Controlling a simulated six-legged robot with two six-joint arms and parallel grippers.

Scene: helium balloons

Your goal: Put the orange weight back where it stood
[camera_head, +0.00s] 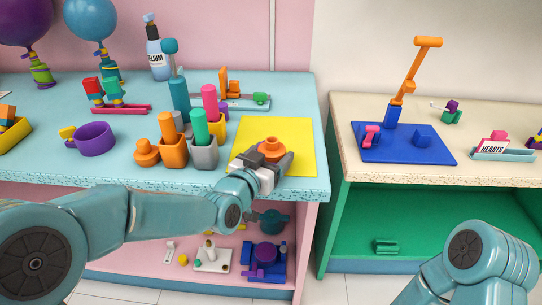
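An orange weight (274,140) is at the yellow mat (297,136), near the front right corner of the light blue table. My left gripper (270,157) is right at it and covers its lower part. I cannot tell whether the fingers are closed on it or whether it touches the mat. A second orange weight (147,152), squat with a knob, stands at the table's front edge, left of the grey holders. My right arm shows at the lower right, but its gripper is out of view.
A purple ring (95,139), a helium bottle (157,52) and balloons are farther left. A beige table with a blue board (404,150) stands right. Much of the yellow mat is bare.

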